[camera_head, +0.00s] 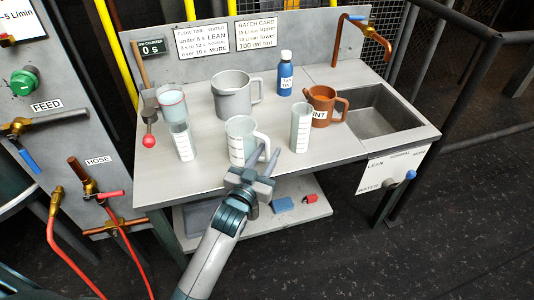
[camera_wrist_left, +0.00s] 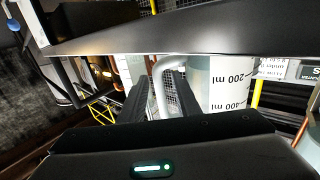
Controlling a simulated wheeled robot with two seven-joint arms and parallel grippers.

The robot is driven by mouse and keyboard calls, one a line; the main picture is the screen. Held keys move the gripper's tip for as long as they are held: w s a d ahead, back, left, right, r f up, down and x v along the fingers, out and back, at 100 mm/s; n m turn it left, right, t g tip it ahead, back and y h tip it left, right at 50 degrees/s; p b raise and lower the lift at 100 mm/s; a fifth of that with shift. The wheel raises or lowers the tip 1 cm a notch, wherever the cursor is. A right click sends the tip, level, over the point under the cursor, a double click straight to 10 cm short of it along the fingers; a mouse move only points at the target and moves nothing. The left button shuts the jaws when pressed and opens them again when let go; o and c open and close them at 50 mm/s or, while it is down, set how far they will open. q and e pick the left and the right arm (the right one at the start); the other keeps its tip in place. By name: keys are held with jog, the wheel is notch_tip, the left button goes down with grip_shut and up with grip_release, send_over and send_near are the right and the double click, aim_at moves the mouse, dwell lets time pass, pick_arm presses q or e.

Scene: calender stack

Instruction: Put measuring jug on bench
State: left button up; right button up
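The measuring jug (camera_head: 240,141) is a pale, translucent jug with printed marks and a white handle on its right. It appears to stand upright near the bench's front edge. The bench (camera_head: 190,180) is a light grey worktop. My left gripper (camera_head: 266,156) is at the jug's handle side, its two fingers apart. In the left wrist view the white handle (camera_wrist_left: 161,92) shows between the fingers (camera_wrist_left: 160,92), with gaps beside it. The jug's wall with 200 ml and 400 marks (camera_wrist_left: 222,85) is just to the right. My right gripper is not in view.
Two clear cylinders (camera_head: 301,128) (camera_head: 183,141) flank the jug. Behind stand a grey pitcher (camera_head: 233,97), a blue bottle (camera_head: 285,78) and a brown jug (camera_head: 323,104). A pale blue cup (camera_head: 172,103) is at left, a sink (camera_head: 380,112) at right. A lower shelf (camera_head: 300,232) holds small items.

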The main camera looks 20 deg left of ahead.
pick_arm(q)
jog(key=shift+r, duration=0.15)
jog(key=shift+s, duration=0.2)
jog(key=s+a, duration=0.1)
jog(key=s, duration=1)
jog(key=shift+s+b, duration=0.3)
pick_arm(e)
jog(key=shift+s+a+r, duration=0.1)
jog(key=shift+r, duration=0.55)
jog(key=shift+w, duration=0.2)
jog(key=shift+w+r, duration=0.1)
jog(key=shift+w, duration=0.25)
